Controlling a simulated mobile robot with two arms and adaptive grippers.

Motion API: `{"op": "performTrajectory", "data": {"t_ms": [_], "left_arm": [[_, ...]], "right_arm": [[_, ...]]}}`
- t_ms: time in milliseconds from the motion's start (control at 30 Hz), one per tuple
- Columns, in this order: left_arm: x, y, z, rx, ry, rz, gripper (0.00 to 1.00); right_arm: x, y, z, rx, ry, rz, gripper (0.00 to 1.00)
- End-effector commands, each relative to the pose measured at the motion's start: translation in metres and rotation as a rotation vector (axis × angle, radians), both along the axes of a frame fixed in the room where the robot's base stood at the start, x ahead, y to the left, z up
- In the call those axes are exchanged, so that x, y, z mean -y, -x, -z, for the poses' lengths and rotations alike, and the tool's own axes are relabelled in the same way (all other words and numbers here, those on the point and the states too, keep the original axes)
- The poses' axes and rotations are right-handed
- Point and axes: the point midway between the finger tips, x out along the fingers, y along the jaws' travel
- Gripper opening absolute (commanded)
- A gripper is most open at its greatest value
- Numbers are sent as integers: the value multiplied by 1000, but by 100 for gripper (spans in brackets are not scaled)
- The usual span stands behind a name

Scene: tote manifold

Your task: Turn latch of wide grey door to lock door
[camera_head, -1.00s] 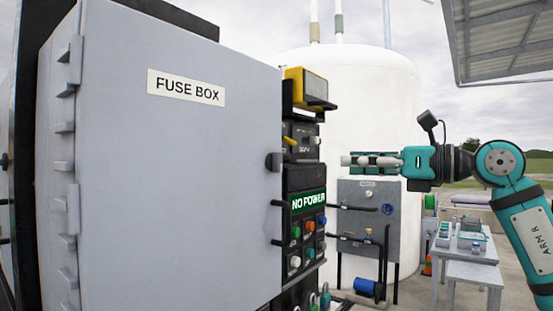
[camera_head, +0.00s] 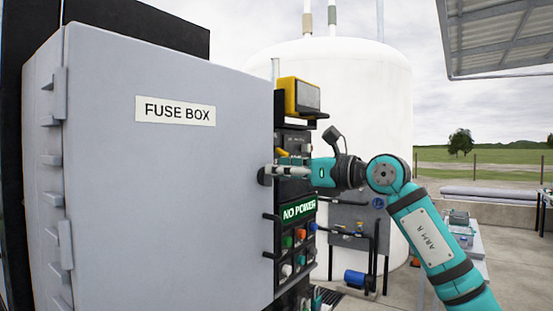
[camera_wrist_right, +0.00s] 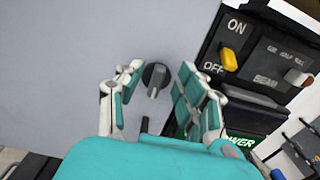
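The wide grey door (camera_head: 165,190), labelled FUSE BOX, stands closed or nearly so on the left; I cannot tell if it is flush. Its latch (camera_head: 263,177) is a dark round knob at the door's right edge, partly behind my fingers. In the right wrist view the latch (camera_wrist_right: 155,78) shows a raised grip bar, nearly upright and slightly tilted. My right gripper (camera_head: 276,171) is at the latch. In the wrist view its fingers (camera_wrist_right: 160,84) are apart, one on each side of the latch, with gaps on both sides. My left gripper is out of view.
A black control panel with a NO POWER sign (camera_head: 298,210) and several coloured buttons stands just right of the door. A yellow ON/OFF lever (camera_wrist_right: 229,60) is close to my right fingers. A yellow-black box (camera_head: 300,97) sits above. A white tank (camera_head: 365,100) stands behind.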

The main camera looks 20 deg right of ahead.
Motion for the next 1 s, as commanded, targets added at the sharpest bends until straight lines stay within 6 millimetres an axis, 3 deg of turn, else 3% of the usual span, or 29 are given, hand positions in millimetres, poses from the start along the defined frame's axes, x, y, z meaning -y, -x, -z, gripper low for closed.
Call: {"op": "performTrajectory", "data": {"t_ms": [200, 467, 767, 1000], "left_arm": [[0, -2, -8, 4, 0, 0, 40], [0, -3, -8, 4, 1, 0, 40], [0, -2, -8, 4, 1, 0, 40], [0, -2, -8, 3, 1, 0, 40]], "right_arm": [[-10, -13, 0, -1, 0, 0, 38], [-11, -14, 1, -1, -1, 1, 38], [-11, -14, 1, -1, -1, 0, 1], [-11, -14, 1, 1, 1, 0, 0]]}}
